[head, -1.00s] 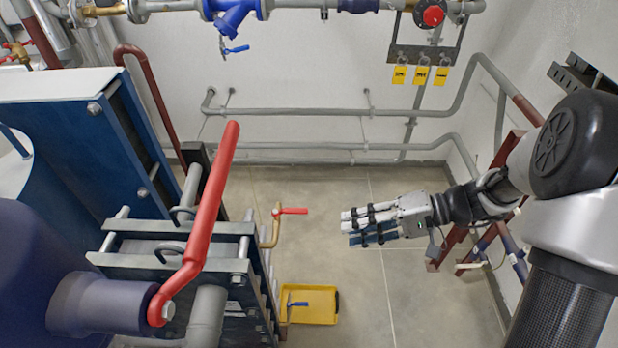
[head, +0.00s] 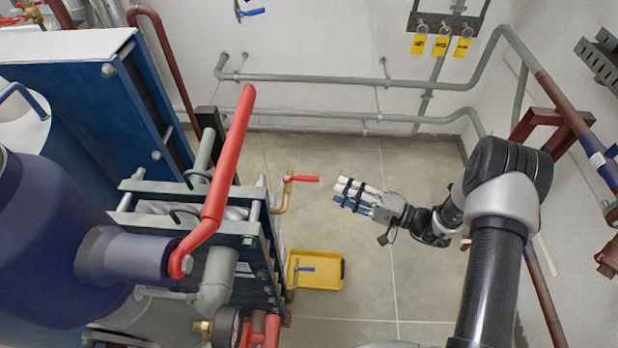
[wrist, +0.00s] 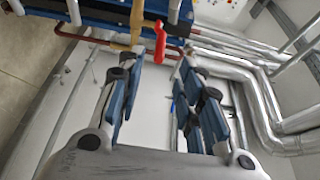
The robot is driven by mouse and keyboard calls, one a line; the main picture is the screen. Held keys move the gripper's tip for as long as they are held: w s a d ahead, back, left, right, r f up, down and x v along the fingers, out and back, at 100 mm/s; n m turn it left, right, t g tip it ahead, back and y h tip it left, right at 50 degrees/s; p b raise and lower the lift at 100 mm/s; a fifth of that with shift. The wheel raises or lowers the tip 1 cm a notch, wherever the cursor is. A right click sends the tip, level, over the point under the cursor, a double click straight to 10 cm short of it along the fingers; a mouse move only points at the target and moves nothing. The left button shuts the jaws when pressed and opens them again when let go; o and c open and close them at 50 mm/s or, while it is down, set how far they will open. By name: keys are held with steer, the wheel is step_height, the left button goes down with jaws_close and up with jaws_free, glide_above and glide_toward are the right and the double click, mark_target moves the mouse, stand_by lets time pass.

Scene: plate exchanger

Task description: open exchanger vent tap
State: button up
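The vent tap with a small red handle (head: 302,179) on a brass pipe (head: 286,192) sticks out from the right side of the plate exchanger (head: 190,196). Its handle lies roughly level, pointing right. In the wrist view the red handle (wrist: 160,42) shows just beyond the gap between my fingertips, beside its brass body (wrist: 137,22). My gripper (head: 342,192) is to the right of the handle in the head view, apart from it, with its fingers toward it. In the wrist view my gripper (wrist: 163,62) is open and empty.
A large red lever (head: 228,165) rises in front of the exchanger. Grey pipes (head: 310,80) run along the back wall. The floor right of the tray is clear.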

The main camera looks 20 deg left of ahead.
mark_target(309, 176)
steer(key=a, duration=0.3)
steer(key=w+a, duration=0.1)
steer(key=a, duration=0.6)
steer(key=shift+w+a+b, duration=0.35)
steer(key=shift+a, duration=0.05)
steer(key=shift+c, duration=0.4)
jaws_close()
